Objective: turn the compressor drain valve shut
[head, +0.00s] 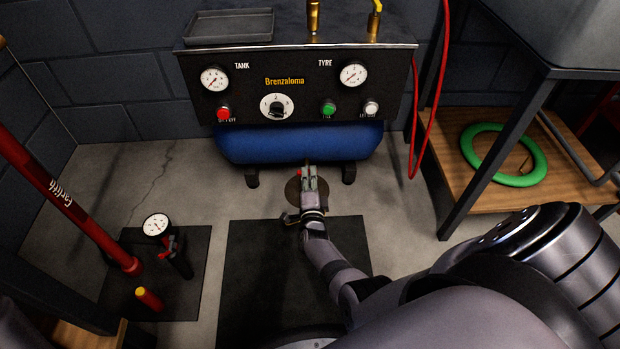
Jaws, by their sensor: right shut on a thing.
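The compressor has a black front panel (300,87) and a blue tank (240,147) below it. My right gripper (308,172) is low in front of the tank, under its middle, above a round dark patch on the floor. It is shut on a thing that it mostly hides. A small red piece (299,172) shows at the left of its fingertips and looks like part of the drain valve's handle. The valve's angle cannot be made out. My left gripper is not in view.
A red stand (70,205) and a pump with a gauge (157,226) are on the left. A black mat (255,270) lies in front. A bench with a low wooden shelf (482,204) and a green ring (527,180) is at the right. A red hose (430,110) hangs beside the compressor.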

